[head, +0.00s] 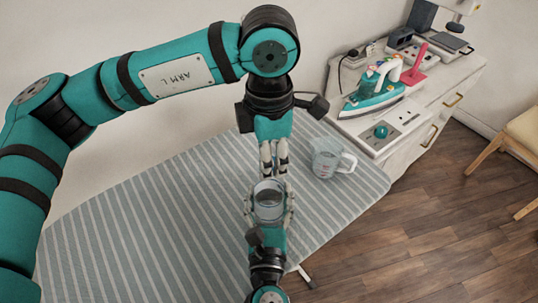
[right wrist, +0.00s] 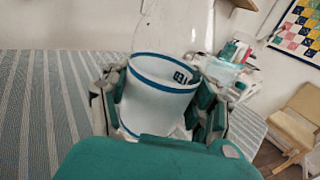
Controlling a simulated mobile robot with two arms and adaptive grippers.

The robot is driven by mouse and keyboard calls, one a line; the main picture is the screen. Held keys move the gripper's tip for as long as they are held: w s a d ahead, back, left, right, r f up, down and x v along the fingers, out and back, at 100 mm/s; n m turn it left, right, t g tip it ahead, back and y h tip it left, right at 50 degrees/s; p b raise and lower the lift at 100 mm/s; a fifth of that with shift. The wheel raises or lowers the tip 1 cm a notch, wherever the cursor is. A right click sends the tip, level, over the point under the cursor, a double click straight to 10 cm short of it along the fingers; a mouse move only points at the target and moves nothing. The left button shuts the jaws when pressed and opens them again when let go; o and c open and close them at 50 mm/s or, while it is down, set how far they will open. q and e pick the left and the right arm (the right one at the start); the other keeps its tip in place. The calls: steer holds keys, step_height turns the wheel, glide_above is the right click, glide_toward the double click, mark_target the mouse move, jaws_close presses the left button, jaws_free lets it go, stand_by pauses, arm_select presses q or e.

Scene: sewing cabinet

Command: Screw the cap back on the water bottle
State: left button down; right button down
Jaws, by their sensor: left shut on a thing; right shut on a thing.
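The water bottle (head: 268,200) is clear, with a white label band edged in blue that shows in the right wrist view (right wrist: 155,96). My right gripper (head: 269,208) is shut around its body from the near side. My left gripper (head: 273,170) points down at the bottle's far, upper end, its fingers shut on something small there. The fingers hide that thing, so I cannot make out the cap or whether it touches the neck. The bottle's top is out of frame in the right wrist view.
The striped ironing board (head: 150,215) lies below, mostly bare at left. A clear measuring jug (head: 326,160) stands on it, close right of my grippers. The cabinet (head: 420,140) at back right bears a teal iron (head: 374,92) and a red thing (head: 414,70).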

arm_select(q)
steer(key=m, duration=1.1)
steer(key=c, duration=1)
jaws_free()
steer(key=shift+r, duration=2.25)
steer(key=shift+c, duration=0.2)
